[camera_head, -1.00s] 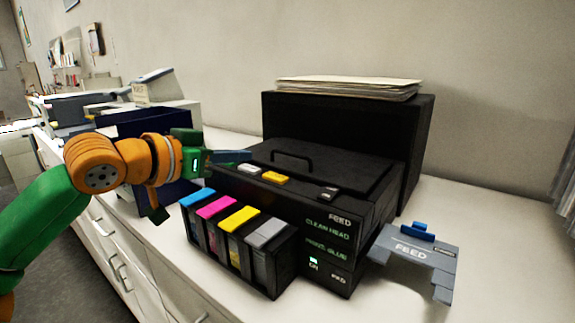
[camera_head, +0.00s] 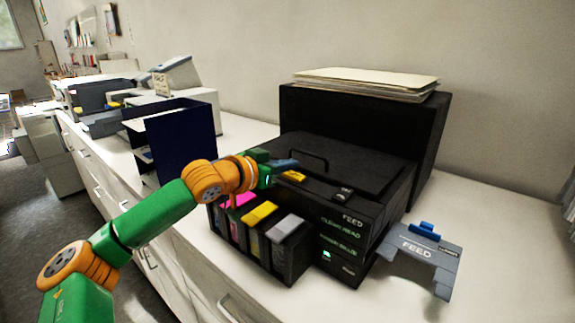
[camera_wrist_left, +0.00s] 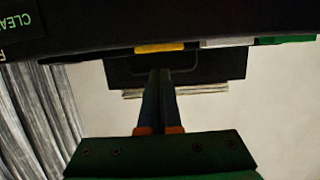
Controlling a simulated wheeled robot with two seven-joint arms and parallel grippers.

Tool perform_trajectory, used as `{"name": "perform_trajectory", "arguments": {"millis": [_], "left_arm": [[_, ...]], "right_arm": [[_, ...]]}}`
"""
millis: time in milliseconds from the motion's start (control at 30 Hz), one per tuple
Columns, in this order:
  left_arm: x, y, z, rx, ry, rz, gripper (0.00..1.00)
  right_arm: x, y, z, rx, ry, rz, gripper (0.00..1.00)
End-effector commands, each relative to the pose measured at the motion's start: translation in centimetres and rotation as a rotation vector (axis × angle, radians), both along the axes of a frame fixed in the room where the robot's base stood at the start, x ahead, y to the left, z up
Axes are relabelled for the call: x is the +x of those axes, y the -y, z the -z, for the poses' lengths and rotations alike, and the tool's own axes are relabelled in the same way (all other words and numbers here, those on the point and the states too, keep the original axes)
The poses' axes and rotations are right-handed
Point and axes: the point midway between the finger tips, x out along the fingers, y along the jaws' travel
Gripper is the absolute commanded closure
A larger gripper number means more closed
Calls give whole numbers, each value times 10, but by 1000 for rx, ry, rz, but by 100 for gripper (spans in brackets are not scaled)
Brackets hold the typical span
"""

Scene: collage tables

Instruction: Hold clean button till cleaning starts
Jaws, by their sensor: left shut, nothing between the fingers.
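A black printer (camera_head: 345,165) stands on the white counter. Its front carries green lettering, including "CLEAN HEAD" (camera_head: 341,225), and a lit green light. A yellow button (camera_head: 293,176) is on its top front edge; it also shows in the left wrist view (camera_wrist_left: 160,47), with a white button (camera_wrist_left: 228,42) beside it. I cannot tell which button is the clean button. My left gripper (camera_head: 290,163) is shut and empty, its fingertips by the yellow button. In the left wrist view the fingers (camera_wrist_left: 158,80) point toward that button; contact cannot be told. My right gripper is not in view.
Ink tanks with coloured tops (camera_head: 262,235) stand at the printer's front left. A grey FEED bracket (camera_head: 422,253) lies at its right. A paper stack (camera_head: 365,84) tops the black box behind. A dark blue holder (camera_head: 185,140) stands left on the counter (camera_head: 490,205).

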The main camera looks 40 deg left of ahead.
Motion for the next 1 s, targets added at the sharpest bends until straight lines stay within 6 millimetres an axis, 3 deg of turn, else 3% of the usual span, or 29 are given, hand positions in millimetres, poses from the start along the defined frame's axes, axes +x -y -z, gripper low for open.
{"name": "perform_trajectory", "arguments": {"millis": [133, 500, 700, 1000], "left_arm": [[0, 0, 14, 1, -1, 0, 100], [-1, 0, 17, -1, 0, 1, 100], [-1, 0, 38, -1, -1, 2, 100], [-1, 1, 38, -3, -10, 1, 100]], "right_arm": [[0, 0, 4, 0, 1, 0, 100], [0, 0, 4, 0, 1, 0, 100], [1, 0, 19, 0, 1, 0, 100], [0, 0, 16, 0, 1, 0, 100]]}}
